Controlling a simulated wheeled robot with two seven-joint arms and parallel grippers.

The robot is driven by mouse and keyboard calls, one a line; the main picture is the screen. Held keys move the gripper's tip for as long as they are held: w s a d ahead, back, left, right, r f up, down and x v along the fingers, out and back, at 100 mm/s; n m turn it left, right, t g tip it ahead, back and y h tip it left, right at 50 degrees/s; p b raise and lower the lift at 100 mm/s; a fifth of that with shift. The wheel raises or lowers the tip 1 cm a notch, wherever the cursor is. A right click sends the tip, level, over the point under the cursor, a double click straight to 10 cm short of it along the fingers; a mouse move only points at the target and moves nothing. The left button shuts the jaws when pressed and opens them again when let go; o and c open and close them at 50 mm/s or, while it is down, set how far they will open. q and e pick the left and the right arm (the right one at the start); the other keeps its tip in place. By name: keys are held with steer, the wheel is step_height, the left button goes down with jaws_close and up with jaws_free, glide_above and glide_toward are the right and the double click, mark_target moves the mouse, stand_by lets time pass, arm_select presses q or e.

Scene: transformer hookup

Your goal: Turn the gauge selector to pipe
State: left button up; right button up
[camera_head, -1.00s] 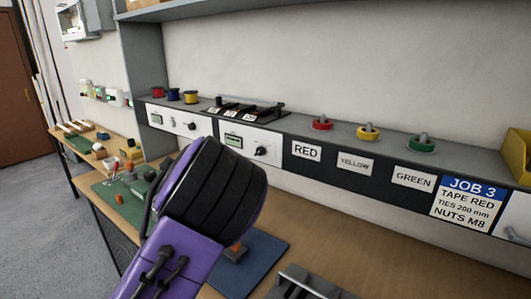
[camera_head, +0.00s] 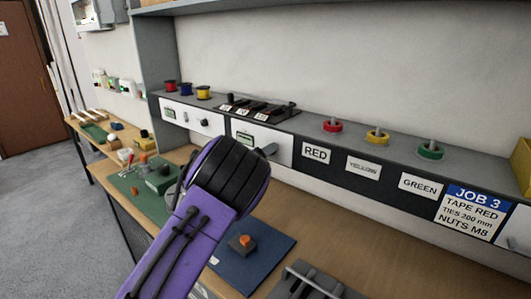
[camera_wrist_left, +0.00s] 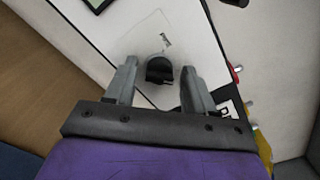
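The gauge selector is a black knob (camera_wrist_left: 159,72) on a white panel (camera_wrist_left: 150,32), seen in the left wrist view. A small dark label beside it is too tilted and small to read surely. My left gripper (camera_wrist_left: 159,66) is open, with one finger on each side of the knob and visible gaps between. In the head view the left gripper (camera_head: 267,150) is at the front of the white panel (camera_head: 282,144) with the green display (camera_head: 245,138). It hides the knob there. My right gripper is not in view.
Another white panel with a small knob (camera_head: 203,122) is to the left. A JOB 3 sign (camera_head: 472,208) is at right. A blue mat (camera_head: 262,262) lies on the bench below.

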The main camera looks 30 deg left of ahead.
arm_select(q)
steer(key=c, duration=0.8)
steer(key=n, duration=1.7)
steer(key=shift+f+n, duration=0.15)
steer(key=shift+n, duration=0.15)
